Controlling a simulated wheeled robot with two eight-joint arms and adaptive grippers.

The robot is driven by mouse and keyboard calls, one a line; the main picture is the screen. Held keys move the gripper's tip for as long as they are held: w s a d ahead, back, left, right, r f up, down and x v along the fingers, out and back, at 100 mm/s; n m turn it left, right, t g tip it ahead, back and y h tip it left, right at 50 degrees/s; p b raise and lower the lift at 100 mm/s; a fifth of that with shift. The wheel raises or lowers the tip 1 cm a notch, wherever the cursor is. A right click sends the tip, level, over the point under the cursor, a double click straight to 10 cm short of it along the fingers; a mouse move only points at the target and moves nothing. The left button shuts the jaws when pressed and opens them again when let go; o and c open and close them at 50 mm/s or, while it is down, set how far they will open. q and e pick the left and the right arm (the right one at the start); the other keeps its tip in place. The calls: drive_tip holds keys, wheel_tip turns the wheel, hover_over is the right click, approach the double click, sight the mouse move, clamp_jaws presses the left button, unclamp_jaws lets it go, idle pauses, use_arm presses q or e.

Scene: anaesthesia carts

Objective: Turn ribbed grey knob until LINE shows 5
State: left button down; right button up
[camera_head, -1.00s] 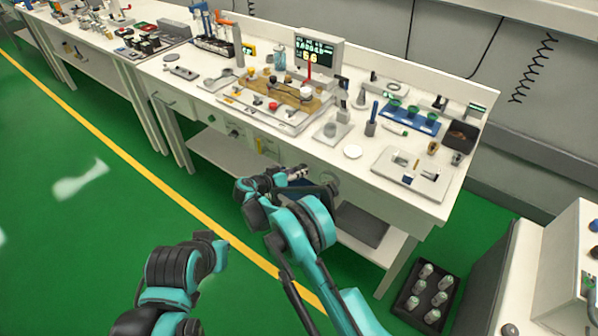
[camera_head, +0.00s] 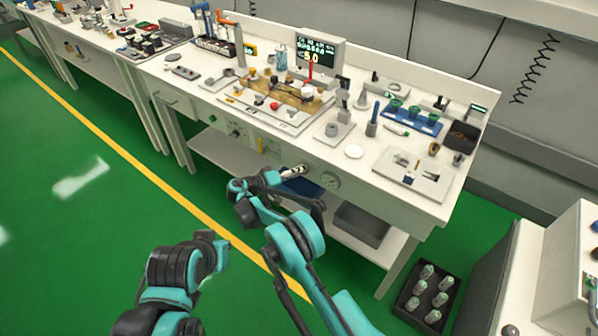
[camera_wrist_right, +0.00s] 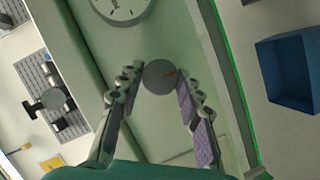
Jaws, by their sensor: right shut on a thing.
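In the head view my right gripper (camera_head: 296,171) is at the bench's front panel and hides the knob.
A round gauge (camera_head: 330,181) is on the panel close to the right gripper. A blue bin (camera_head: 302,187) is on the shelf below. The benchtop carries many small items. A black crate of bottles (camera_head: 426,295) stands on the floor at right. The green floor at left is free.

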idle(0.3)
drive_tip(key=o, duration=1.2)
drive_tip(key=shift+c, duration=0.2)
drive_tip(key=v, duration=0.7)
drive_tip(key=shift+a, duration=0.2)
drive_tip(key=shift+s, duration=0.15)
